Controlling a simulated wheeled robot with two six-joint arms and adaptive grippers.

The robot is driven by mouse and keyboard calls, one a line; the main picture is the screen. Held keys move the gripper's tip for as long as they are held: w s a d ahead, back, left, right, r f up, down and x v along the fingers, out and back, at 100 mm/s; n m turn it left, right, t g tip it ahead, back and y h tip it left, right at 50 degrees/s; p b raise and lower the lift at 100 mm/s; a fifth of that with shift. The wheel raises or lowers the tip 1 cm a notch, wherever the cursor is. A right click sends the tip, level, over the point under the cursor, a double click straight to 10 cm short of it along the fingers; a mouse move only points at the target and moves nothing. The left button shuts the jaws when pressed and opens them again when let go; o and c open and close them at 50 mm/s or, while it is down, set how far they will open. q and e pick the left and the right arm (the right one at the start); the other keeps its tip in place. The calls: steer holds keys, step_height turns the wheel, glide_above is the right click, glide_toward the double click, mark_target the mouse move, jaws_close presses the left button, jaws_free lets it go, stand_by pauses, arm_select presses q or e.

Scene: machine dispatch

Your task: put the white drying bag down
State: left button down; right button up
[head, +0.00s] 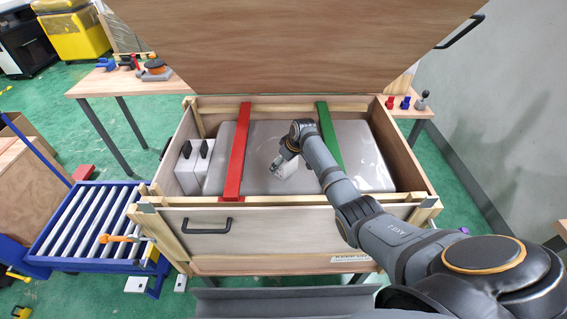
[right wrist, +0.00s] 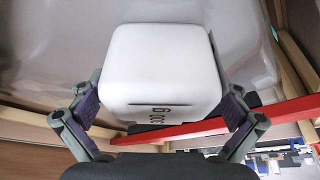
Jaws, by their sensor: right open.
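The white drying bag (head: 286,169) is a small rounded white block with dark print, between the red and green beams in the open crate (head: 300,207). In the right wrist view the bag (right wrist: 160,65) lies between my fingers, its print upside down. My right gripper (head: 279,163) reaches down into the crate at the bag. In the right wrist view the gripper (right wrist: 162,100) is open, with a finger on each side of the bag. The bag appears to rest on the grey wrapped surface (head: 258,135), but its underside is hidden. My left gripper is not in view.
A red beam (head: 237,150) and a green beam (head: 328,138) cross the crate. Two white blocks with black tops (head: 187,166) stand at its left end. The raised wooden lid (head: 300,45) is behind. A roller conveyor (head: 85,225) stands at left.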

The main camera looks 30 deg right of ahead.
steer(key=shift+r, duration=0.1)
steer(key=shift+r, duration=0.3)
steer(key=b+v, duration=0.1)
steer(key=v, duration=1)
steer(key=shift+s+r, duration=0.2)
steer(key=shift+r, duration=0.05)
steer(key=shift+d, duration=0.1)
